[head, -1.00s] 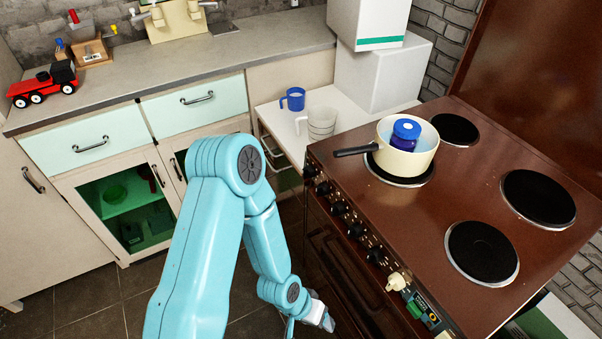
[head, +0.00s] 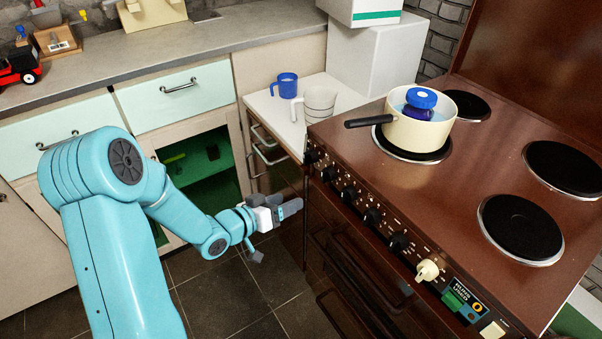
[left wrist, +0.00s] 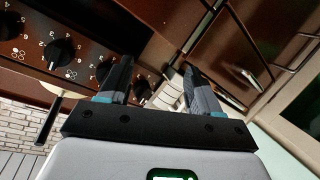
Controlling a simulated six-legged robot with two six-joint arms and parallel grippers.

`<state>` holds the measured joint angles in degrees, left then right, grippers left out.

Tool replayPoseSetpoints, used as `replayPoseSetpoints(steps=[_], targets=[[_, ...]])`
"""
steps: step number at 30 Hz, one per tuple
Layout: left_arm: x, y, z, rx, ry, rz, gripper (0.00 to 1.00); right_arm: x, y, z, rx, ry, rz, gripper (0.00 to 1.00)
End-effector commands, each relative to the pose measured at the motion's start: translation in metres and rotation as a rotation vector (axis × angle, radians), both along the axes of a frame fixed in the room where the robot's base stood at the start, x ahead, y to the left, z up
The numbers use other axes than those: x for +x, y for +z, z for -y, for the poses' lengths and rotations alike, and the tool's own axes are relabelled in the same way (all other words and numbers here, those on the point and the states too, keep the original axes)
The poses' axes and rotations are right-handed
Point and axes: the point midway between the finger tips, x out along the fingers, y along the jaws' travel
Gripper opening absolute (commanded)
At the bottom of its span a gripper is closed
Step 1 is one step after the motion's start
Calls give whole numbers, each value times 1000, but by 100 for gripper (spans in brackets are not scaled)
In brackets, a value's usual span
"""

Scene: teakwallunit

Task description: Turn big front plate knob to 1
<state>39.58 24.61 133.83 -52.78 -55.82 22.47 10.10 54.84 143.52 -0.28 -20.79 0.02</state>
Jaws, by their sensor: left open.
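The brown stove (head: 460,200) has a row of black knobs along its front panel, among them a black knob (head: 372,217), another black knob (head: 398,242) and a cream knob (head: 427,270). Which one is the big front plate knob, I cannot tell; the labels are too small here. My left gripper (head: 287,210) is open and empty, in front of the stove, left of the panel and apart from the knobs. In the left wrist view, my open fingers (left wrist: 158,82) show with black knobs (left wrist: 60,52) and printed numbers beyond them. My right gripper is not in view.
A blue mug (head: 286,86) and a pale cup (head: 319,106) stand on the white side table. Floor is free before the stove.

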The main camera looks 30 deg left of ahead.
Motion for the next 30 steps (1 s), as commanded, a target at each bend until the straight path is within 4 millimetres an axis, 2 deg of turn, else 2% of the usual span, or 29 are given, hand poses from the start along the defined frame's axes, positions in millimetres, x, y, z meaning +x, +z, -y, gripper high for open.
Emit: replayPoseSetpoints(steps=[1, 6, 10, 13, 17, 30], targets=[[-4, 1, -18, 26, 2, 70, 64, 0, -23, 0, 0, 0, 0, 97], [-33, 37, -54, 109, -65, 267, 64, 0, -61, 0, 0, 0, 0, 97], [-55, 56, -63, 152, -131, 335, 64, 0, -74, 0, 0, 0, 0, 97], [-57, 63, -62, 161, -154, 349, 64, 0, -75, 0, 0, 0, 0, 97], [-41, 64, -56, 158, -160, 351, 64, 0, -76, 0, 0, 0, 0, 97], [56, 63, -23, 159, -160, 350, 64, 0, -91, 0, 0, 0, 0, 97]])
